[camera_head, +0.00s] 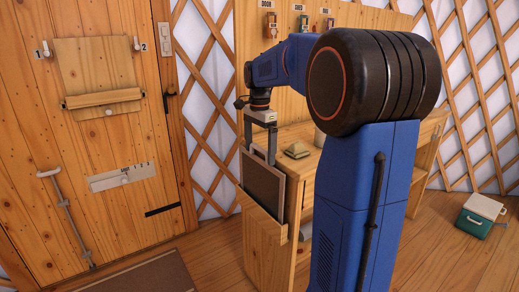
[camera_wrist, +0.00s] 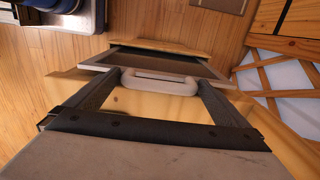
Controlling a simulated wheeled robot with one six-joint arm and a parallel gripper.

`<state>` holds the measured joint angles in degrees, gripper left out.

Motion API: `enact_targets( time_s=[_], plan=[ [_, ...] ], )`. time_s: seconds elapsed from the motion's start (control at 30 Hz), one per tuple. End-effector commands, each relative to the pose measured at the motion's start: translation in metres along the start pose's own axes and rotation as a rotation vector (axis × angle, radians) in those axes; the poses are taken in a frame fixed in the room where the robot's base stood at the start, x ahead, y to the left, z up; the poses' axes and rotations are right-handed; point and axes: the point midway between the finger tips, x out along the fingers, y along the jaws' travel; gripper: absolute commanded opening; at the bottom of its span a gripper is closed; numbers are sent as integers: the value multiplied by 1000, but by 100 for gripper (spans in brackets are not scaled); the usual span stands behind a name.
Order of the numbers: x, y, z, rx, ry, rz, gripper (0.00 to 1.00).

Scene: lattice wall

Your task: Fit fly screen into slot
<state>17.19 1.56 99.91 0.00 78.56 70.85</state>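The fly screen (camera_head: 262,186) is a dark panel in a grey frame. It stands near upright at the end of the wooden bench, its lower part behind a wooden front board (camera_head: 262,212). My gripper (camera_head: 260,155) is above it, pointing down. In the wrist view my gripper (camera_wrist: 160,80) has one dark finger at each end of the screen's pale handle (camera_wrist: 160,84), with no clear gap. The screen (camera_wrist: 165,64) also shows there beside a wooden holder (camera_wrist: 165,46) with a dark opening. The screen's lower edge is hidden.
The bench (camera_head: 340,135) carries a small tan object (camera_head: 297,150). A wooden door (camera_head: 95,130) with a pegged board (camera_head: 97,75) stands at left. A mat (camera_head: 145,276) lies on the floor. A green box (camera_head: 480,215) stands at right. Lattice wall is behind.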

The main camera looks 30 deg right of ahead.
Motion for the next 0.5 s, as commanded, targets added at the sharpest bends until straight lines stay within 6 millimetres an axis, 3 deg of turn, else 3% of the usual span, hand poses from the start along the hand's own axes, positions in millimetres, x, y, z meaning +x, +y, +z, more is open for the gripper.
enact_targets(
  time_s=[0.27, 0.5],
  plan=[
    [-3, 0, 0, 0, 1, -1, 100],
    [-35, -1, 3, -1, 1, -3, 100]
  ],
)
